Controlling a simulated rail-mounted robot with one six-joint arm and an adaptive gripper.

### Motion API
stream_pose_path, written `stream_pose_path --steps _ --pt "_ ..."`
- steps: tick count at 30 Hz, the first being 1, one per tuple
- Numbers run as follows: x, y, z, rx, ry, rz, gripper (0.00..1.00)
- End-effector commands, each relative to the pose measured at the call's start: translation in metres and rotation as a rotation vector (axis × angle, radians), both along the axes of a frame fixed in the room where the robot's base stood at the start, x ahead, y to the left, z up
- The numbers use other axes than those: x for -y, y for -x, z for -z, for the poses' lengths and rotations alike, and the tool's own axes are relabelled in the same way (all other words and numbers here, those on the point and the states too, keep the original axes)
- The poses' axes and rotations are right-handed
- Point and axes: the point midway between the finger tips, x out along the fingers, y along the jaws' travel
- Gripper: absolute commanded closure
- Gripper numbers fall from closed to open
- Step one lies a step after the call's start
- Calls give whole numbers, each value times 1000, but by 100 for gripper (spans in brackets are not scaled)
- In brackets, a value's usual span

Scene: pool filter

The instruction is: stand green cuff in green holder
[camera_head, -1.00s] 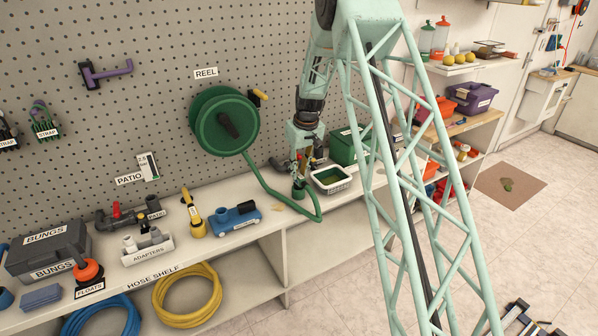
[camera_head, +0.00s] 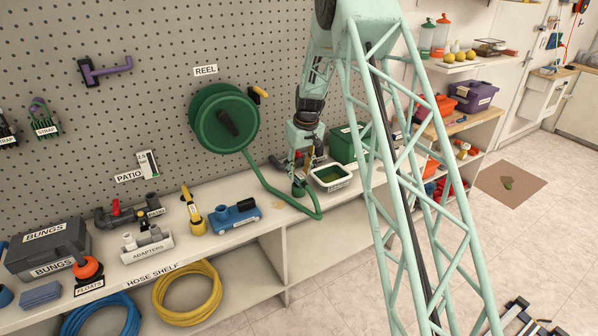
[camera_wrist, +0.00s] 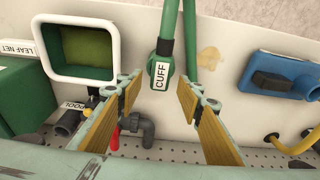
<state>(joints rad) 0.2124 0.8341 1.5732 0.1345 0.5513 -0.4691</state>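The green cuff (camera_wrist: 162,76), labelled CUFF, is on the end of the green hose (camera_wrist: 190,35). In the head view the cuff (camera_head: 299,190) is at the shelf's front part, below my gripper (camera_head: 300,166). In the wrist view my gripper (camera_wrist: 159,92) is open. Its two yellow-padded fingers lie on either side of the cuff's label end in the picture, with gaps to both; whether the cuff is between the pads in depth I cannot tell. I cannot make out a separate green holder in either view.
A white-rimmed tray (camera_head: 347,182) stands right of the cuff, with a green box (camera_head: 340,145) behind it. The hose reel (camera_head: 224,120) hangs on the pegboard. Grey pipe (camera_wrist: 140,126) with a red handle shows past the fingers.

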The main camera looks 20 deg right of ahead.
Motion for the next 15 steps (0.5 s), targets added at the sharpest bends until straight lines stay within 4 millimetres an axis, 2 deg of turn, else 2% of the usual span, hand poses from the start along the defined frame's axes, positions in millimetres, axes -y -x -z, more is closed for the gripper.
stream_pose_path --steps 8,15 --pt "0 0 0 0 0 0 66" --pt "0 1 -9 1 0 0 66"
